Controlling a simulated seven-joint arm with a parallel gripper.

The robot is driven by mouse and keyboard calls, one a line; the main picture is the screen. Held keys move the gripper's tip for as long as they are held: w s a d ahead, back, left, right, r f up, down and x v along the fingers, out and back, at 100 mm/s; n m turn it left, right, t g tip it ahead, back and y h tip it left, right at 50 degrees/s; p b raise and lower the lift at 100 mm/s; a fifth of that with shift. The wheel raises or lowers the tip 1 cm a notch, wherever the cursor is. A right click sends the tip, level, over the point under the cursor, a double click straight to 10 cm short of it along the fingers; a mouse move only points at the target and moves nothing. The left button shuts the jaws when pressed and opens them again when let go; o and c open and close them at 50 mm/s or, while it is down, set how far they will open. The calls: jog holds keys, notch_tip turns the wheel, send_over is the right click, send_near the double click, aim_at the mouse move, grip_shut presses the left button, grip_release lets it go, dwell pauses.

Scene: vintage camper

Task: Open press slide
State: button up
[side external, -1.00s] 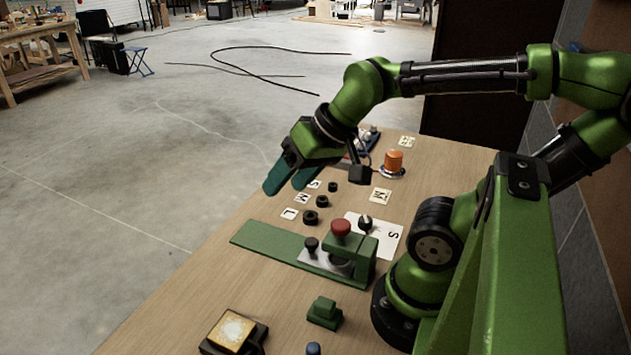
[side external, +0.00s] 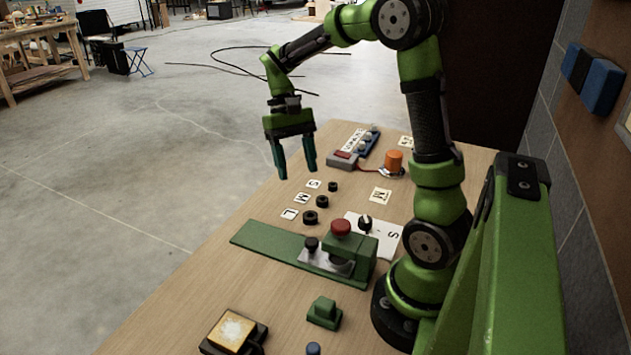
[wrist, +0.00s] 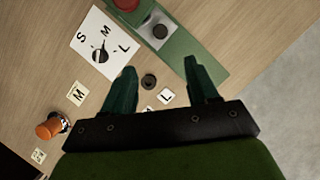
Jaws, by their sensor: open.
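The press is a green base (side external: 262,241) on the wooden table, with a green block and a red knob (side external: 341,227) at its right end. Its slide is a grey metal plate (side external: 318,258) with a black knob (side external: 311,244), partly under the block. In the wrist view the black knob (wrist: 160,31) and red knob (wrist: 126,4) are at the top edge. My gripper (side external: 296,176) is open and empty, pointing down above the table's far left edge, apart from the press. In the wrist view its fingers (wrist: 163,80) are spread, with black rings behind them.
Several black rings (side external: 322,201) and letter cards (side external: 289,214) lie beyond the press. A dial card (side external: 392,238) lies behind the block. An orange cylinder (side external: 394,160) and a switch box (side external: 345,160) stand farther back. A green block (side external: 324,312) and a yellow-topped box (side external: 232,331) are nearer.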

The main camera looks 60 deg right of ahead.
aim_at(311, 240)
jog(key=x, duration=1.5)
jog(key=shift+a+f, duration=0.1)
jog(key=shift+f, duration=0.2)
grip_shut()
